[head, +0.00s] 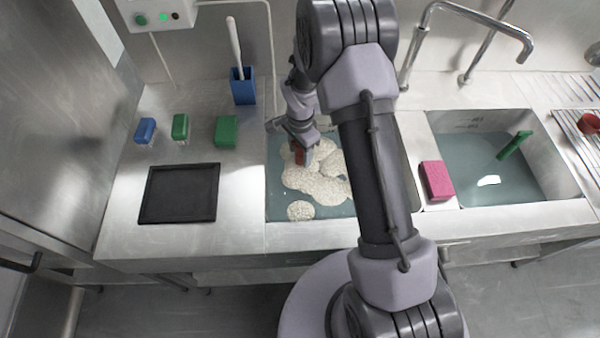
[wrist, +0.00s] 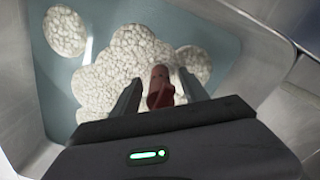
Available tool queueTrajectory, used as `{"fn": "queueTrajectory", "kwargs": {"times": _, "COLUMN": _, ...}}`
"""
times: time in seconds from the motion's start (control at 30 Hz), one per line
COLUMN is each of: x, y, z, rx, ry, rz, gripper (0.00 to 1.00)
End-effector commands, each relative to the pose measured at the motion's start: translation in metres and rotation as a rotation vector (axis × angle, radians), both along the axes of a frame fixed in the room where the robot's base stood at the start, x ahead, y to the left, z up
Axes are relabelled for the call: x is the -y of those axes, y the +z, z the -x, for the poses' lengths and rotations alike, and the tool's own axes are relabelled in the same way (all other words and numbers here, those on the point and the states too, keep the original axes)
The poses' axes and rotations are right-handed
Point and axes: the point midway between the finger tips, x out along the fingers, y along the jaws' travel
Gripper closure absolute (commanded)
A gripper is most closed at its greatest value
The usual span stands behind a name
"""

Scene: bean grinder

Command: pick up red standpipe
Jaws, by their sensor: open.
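The red standpipe (wrist: 160,88) stands among pale foam in the left sink basin. In the wrist view its upper part lies between the two fingers of my gripper (wrist: 158,92), which are apart with a gap on each side. In the head view the red standpipe (head: 299,155) shows just at the fingertips of my gripper (head: 300,148). The fingers look open around it, and I cannot tell whether either one touches it. Its lower end is hidden by foam and by the gripper.
Foam (head: 318,180) floats on the left basin's water (head: 283,208). A pink sponge (head: 437,181) lies between the basins. The right basin (head: 475,170) holds water and a green standpipe (head: 514,145). A black tray (head: 180,193), brushes and a blue holder (head: 243,87) are at left.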

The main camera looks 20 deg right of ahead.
Motion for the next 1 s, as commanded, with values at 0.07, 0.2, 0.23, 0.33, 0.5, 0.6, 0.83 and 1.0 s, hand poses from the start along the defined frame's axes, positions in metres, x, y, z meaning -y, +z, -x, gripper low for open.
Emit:
{"fn": "queueTrajectory", "kwargs": {"times": 0.07, "x": -0.0004, "y": -0.0211, "z": 0.0009, "rx": -0.002, "ry": 0.001, "rz": 0.0, "gripper": 0.48}}
{"fn": "queueTrajectory", "kwargs": {"times": 0.2, "x": -0.0004, "y": -0.0241, "z": 0.0004, "rx": 0.0, "ry": 0.0, "rz": -0.001, "gripper": 0.48}}
{"fn": "queueTrajectory", "kwargs": {"times": 0.23, "x": -0.0004, "y": -0.0235, "z": 0.0003, "rx": 0.0, "ry": 0.0, "rz": -0.001, "gripper": 0.48}}
{"fn": "queueTrajectory", "kwargs": {"times": 0.33, "x": -0.0004, "y": -0.0231, "z": 0.0004, "rx": 0.0, "ry": 0.0, "rz": -0.001, "gripper": 0.56}}
{"fn": "queueTrajectory", "kwargs": {"times": 0.5, "x": -0.0004, "y": -0.023, "z": 0.0004, "rx": 0.0, "ry": 0.0, "rz": -0.001, "gripper": 0.89}}
{"fn": "queueTrajectory", "kwargs": {"times": 0.6, "x": -0.0004, "y": -0.023, "z": 0.0004, "rx": 0.0, "ry": 0.0, "rz": 0.0, "gripper": 1.0}}
{"fn": "queueTrajectory", "kwargs": {"times": 0.83, "x": -0.0003, "y": -0.023, "z": 0.0005, "rx": 0.0, "ry": 0.0, "rz": -0.001, "gripper": 1.0}}
{"fn": "queueTrajectory", "kwargs": {"times": 1.0, "x": -0.0003, "y": -0.023, "z": 0.0005, "rx": 0.0, "ry": 0.0, "rz": -0.001, "gripper": 1.0}}
